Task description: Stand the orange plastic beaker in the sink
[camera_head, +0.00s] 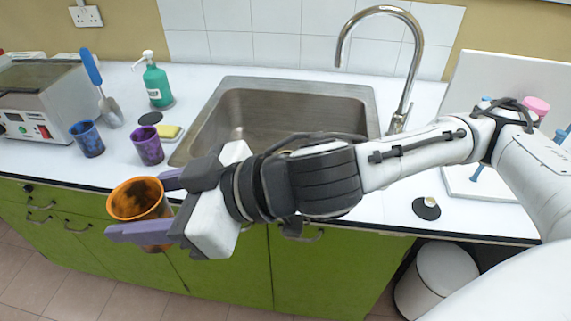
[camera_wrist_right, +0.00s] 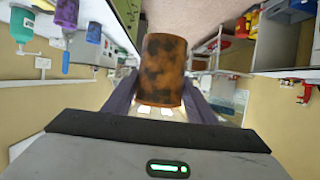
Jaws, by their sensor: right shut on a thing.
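The orange plastic beaker (camera_head: 139,199), stained with dark patches, is held between the fingers of my right gripper (camera_head: 150,208) in the head view. It is in front of the counter's front edge, upright or nearly so, with its open rim up. In the right wrist view the beaker (camera_wrist_right: 163,70) sits between the two fingers of the right gripper (camera_wrist_right: 160,98). The metal sink (camera_head: 225,103) is set in the white counter, behind and to the right of the beaker. My right forearm hides part of the sink's front. My left gripper is not in view.
A purple beaker (camera_head: 148,146) and a blue beaker (camera_head: 87,139) stand on the counter to the left. A white bin (camera_head: 437,275) stands below.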

